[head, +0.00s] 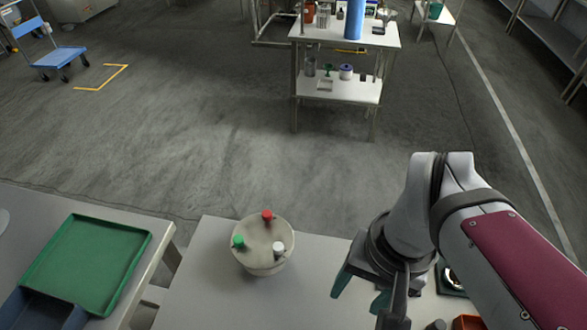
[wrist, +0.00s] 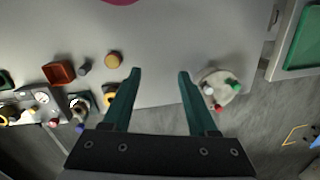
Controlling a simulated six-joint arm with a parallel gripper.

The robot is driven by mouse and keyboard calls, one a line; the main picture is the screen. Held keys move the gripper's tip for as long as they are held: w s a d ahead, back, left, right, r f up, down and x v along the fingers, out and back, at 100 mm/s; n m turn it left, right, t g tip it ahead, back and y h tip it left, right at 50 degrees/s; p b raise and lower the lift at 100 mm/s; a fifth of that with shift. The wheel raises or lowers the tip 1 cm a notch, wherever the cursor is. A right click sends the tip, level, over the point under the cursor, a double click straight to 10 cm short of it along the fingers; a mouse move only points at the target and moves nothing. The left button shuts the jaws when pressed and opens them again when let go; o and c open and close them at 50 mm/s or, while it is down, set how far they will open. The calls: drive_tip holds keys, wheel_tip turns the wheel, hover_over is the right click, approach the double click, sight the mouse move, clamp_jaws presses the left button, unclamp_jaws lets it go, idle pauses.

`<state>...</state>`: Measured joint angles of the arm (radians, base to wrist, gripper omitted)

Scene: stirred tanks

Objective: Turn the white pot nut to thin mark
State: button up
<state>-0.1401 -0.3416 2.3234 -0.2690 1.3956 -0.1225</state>
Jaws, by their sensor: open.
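A pale round pot (head: 262,262) stands on the grey table, with three coloured nuts on top. The white pot nut (head: 279,249) is at its right front, the green nut (head: 238,242) at its left and the red nut (head: 267,216) at its back. In the wrist view the pot (wrist: 226,96) lies just right of the right finger, with the white nut (wrist: 208,90) on its near-finger side. My gripper (wrist: 159,72) is open and empty, above the table and apart from the pot; in the head view it is right of the pot. The marks are too small to make out.
A green tray (head: 85,262) and a blue bin (head: 42,312) are at the left, across a gap. In the wrist view a red-orange box (wrist: 58,72), a brown round piece (wrist: 113,59) and several small items sit to the left. The table between box and pot looks mostly clear.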

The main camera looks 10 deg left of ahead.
drive_tip(key=w+a+r+n, duration=0.1)
drive_tip(key=w+a+n, duration=0.35)
drive_tip(key=w, duration=0.25)
drive_tip(key=n+h, duration=0.1)
drive_tip(key=n, duration=0.4)
hover_over(278, 246)
drive_tip(key=f, duration=0.1)
wheel_tip(278, 246, down, 16)
drive_tip(key=shift+r, duration=0.1)
clamp_jaws()
